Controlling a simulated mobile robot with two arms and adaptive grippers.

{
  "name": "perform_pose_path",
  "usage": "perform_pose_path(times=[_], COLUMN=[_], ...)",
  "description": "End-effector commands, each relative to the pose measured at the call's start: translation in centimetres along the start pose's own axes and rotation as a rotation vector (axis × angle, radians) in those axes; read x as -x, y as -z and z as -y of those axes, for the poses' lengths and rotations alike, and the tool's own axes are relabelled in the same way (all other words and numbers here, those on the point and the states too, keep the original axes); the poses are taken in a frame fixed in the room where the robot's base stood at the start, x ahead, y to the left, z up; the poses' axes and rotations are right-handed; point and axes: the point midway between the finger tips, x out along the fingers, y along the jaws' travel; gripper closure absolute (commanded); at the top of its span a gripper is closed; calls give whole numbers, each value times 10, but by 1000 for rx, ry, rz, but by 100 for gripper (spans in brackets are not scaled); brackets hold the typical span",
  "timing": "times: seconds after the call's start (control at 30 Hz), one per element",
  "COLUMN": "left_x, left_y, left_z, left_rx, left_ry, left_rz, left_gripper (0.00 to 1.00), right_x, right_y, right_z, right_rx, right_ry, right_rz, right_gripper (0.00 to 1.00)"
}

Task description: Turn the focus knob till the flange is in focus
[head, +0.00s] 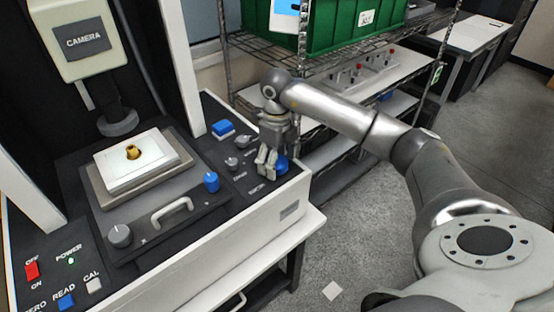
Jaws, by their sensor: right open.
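A small brass flange (132,152) stands on a white plate (150,172) on the stage, under the camera head (84,40). My right gripper (266,168) is open and points down over the right end of the black control panel. A blue knob (282,165) sits right beside its fingers and is partly hidden by them. I cannot tell whether the fingers touch it. The label next to this knob is too small to read surely, so I cannot confirm it is the focus knob. My left gripper is not in view.
Two small grey knobs (242,142) and a blue button (222,128) lie left of my gripper. Another blue knob (211,181), a handle (172,211) and a grey knob (120,235) are on the stage front. A wire shelf with a green crate (340,30) stands behind.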

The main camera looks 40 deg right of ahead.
Motion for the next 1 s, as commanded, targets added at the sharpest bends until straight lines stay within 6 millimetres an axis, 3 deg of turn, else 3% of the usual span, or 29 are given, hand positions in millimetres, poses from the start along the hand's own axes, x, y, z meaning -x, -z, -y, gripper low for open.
perform_pose_path(times=[0.27, 0.7, 1.0], left_x=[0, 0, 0], left_y=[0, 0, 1], left_z=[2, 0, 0], left_rx=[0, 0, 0], left_ry=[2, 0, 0], left_rz=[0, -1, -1], left_gripper=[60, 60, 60], right_x=[7, 92, 119], right_y=[0, -1, 0], right_z=[0, 0, 0], right_rx=[0, 0, 0], right_ry=[1, 1, 0], right_rz=[0, 3, 0], right_gripper=[26, 26, 26])
